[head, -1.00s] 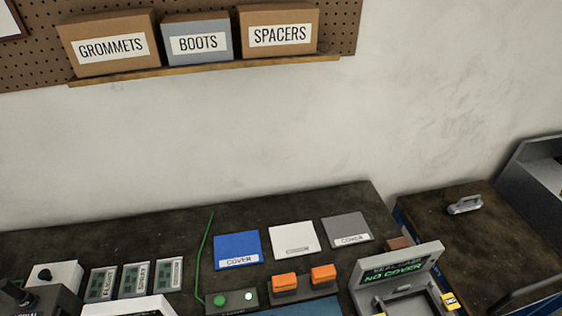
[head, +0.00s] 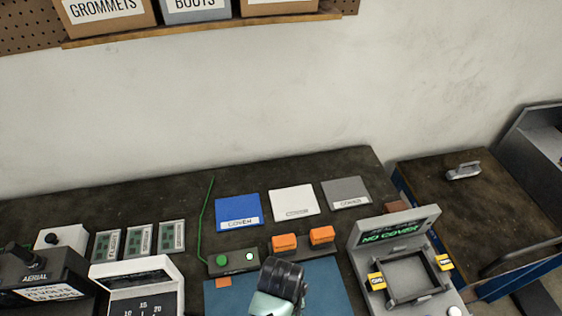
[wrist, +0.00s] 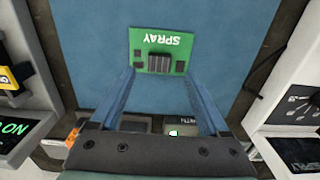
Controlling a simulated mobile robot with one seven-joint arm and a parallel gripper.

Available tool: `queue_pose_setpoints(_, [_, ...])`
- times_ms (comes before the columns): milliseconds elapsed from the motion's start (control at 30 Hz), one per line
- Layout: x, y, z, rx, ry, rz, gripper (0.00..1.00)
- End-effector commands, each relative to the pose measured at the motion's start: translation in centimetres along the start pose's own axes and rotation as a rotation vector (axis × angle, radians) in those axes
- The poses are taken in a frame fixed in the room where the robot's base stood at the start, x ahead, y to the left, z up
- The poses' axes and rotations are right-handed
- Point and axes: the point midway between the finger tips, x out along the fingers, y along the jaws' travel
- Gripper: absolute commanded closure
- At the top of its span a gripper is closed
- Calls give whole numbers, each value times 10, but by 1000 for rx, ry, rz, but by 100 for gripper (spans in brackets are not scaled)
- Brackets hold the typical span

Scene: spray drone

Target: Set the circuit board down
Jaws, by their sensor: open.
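A green circuit board (wrist: 160,50) with dark chips and the label SPRAY, upside down in the wrist view, appears to lie flat on the blue mat (wrist: 90,30). The mat also shows in the head view (head: 335,298). My gripper (wrist: 158,75) is open, its two blue fingers reaching to the sides of the board's near edge. No grip on the board shows. In the head view my arm's wrist is over the mat, and the board is not visible there.
A grey fixture (head: 385,232) with a NO COVER screen stands right of the mat. Orange blocks (head: 284,242) and a green-button box (head: 233,262) sit behind it. Blue (head: 238,207), white (head: 293,200) and grey (head: 346,192) covers lie farther back. A meter (head: 135,285) stands left.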

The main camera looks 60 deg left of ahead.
Motion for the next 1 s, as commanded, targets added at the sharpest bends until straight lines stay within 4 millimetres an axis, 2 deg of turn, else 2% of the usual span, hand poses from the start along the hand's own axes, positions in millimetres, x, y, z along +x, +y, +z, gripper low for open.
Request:
queue_pose_setpoints(100, [-24, 1, -1, 0, 4, 3, 21])
queue_pose_setpoints(300, [-47, 0, -1, 0, 2, 1, 21])
queue_pose_setpoints(667, [-55, 5, -4, 10, 17, 11, 21])
queue_pose_setpoints(767, [-73, 32, -21, 65, 109, 74, 21])
queue_pose_setpoints(867, [-118, 85, -50, 174, 295, 200, 21])
queue_pose_setpoints(900, [-144, 110, -61, 226, 388, 264, 21])
queue_pose_setpoints(967, [-190, 150, -73, 306, 539, 366, 21])
queue_pose_setpoints(1000, [-224, 174, -77, 356, 640, 434, 21])
